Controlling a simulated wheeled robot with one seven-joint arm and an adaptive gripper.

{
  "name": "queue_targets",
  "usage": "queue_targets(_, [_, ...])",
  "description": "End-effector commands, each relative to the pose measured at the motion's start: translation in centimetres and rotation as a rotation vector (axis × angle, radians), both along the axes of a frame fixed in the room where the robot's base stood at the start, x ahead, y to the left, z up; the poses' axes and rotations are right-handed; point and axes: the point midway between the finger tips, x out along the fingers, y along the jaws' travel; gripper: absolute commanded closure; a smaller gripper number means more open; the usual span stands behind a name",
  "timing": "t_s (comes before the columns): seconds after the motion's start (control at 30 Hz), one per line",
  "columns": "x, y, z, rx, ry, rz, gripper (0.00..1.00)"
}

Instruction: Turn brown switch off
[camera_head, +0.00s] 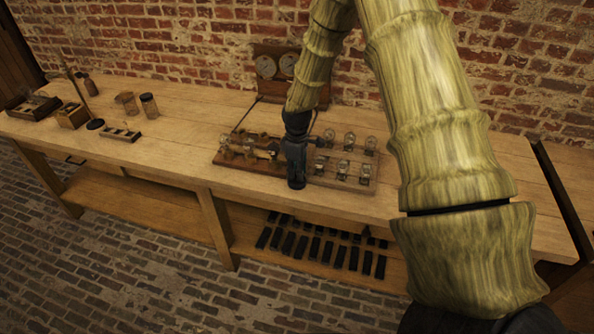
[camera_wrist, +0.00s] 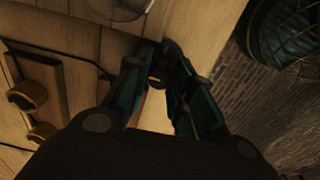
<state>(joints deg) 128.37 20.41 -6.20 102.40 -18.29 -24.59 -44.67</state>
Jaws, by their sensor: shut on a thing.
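My gripper (camera_head: 297,184) points down at the front edge of the wooden board (camera_head: 218,158) on the bench. In the wrist view my gripper (camera_wrist: 161,72) has its dark green fingers closed in on a small brown knob (camera_wrist: 155,81), which is mostly hidden between them. Two more brownish knobs, an upper one (camera_wrist: 28,95) and a lower one (camera_wrist: 40,134), stand on dark plates on the board at the left of the wrist view. I cannot tell which knob is the brown switch or how it is set.
Several glass bulbs (camera_head: 349,140) stand on the board just right of my gripper. A panel with two round dials (camera_head: 266,67) stands behind. Jars (camera_head: 149,106) and small wooden boxes (camera_head: 72,116) are at the left. Dark blocks (camera_head: 315,248) fill the shelf below. The bench between (camera_head: 180,135) is clear.

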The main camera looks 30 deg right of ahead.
Motion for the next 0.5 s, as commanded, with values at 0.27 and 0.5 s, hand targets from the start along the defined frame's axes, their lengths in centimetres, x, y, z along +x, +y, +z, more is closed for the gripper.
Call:
queue_targets(0.27, [-0.13, 0.06, -0.15, 0.001, 0.003, 0.0, 0.53])
queue_targets(0.5, [-0.07, 0.02, -0.05, 0.0, 0.001, -0.001, 0.53])
